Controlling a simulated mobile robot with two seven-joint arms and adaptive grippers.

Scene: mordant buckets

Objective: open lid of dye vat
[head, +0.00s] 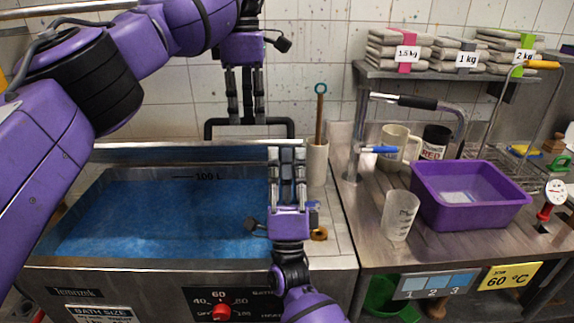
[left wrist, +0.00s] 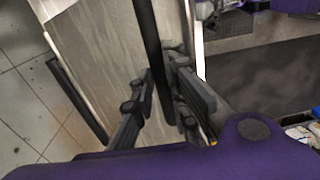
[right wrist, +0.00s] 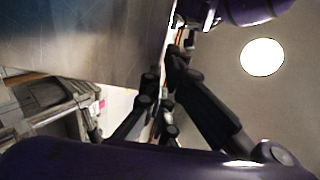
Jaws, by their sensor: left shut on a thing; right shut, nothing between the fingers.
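The dye vat (head: 315,262) is a steel tub with its top uncovered, showing blue liquid (head: 150,220) inside. The lid (head: 130,152) shows as a narrow metal strip along the vat's back edge, seen nearly edge-on, so it is raised. Its black bar handle (head: 277,121) stands up behind that strip. My left gripper (head: 246,118) reaches down from above and is shut on the handle; the dark bar (left wrist: 150,50) runs between its fingers in the left wrist view. My right gripper (head: 287,152) is shut and empty, over the vat's back right part.
A holder with a wooden-handled stirrer (head: 319,115) stands beside my right gripper. The right counter holds a purple basin (head: 470,195), a clear beaker (head: 400,215), mugs and a tap. A shelf (head: 440,72) carries folded cloth stacks. The tiled wall is close behind the vat.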

